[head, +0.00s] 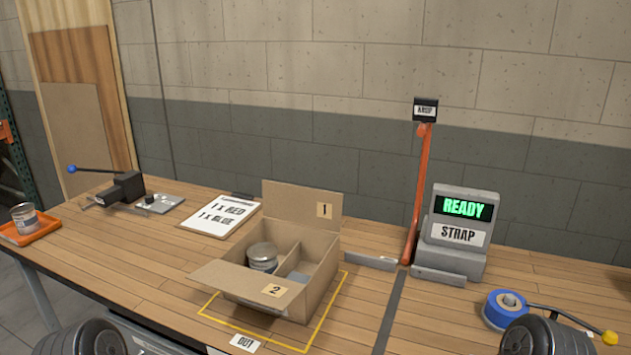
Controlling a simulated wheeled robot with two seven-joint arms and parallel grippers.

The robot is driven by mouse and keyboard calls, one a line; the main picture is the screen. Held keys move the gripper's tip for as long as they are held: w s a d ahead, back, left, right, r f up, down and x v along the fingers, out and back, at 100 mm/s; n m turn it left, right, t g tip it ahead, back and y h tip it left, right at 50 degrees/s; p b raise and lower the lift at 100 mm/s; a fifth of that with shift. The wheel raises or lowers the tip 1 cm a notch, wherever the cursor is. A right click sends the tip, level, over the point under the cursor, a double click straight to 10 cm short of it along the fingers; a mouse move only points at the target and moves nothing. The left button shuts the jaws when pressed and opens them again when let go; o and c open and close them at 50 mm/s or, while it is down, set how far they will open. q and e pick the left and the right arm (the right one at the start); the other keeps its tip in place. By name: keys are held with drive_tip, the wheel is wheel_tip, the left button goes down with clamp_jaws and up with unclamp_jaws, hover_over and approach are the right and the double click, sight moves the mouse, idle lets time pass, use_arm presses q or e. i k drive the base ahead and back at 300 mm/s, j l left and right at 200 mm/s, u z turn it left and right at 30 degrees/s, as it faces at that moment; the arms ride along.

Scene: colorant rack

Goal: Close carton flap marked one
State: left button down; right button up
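An open cardboard carton (318,285) stands on the wooden bench within a yellow outline. The flap marked one (290,198) stands up along the carton's back edge, its "1" label at the right end. The flap marked two (235,281) is folded outward at the front. A metal-lidded can (262,257) stands inside on the left, beside a divider; a grey surface shows in the compartment to its right. Two dark rounded parts of my arms show at the bottom edge, both apart from the carton. Neither gripper shows.
A clipboard sheet (222,216) lies behind left of the carton. An orange upright lever (418,190) and a READY/STRAP unit (457,236) stand to the right. A blue tape roll (504,309) is at front right. An orange tray (30,233) with a can is far left.

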sight(317, 208)
drive_tip(key=k+j+z, duration=0.25)
drive_tip(key=j+z, duration=0.2)
drive_tip(key=j, duration=0.15)
drive_tip(key=k+j+z, duration=0.35)
drive_tip(key=j+z, duration=0.15)
drive_tip(key=k+j+z, duration=0.45)
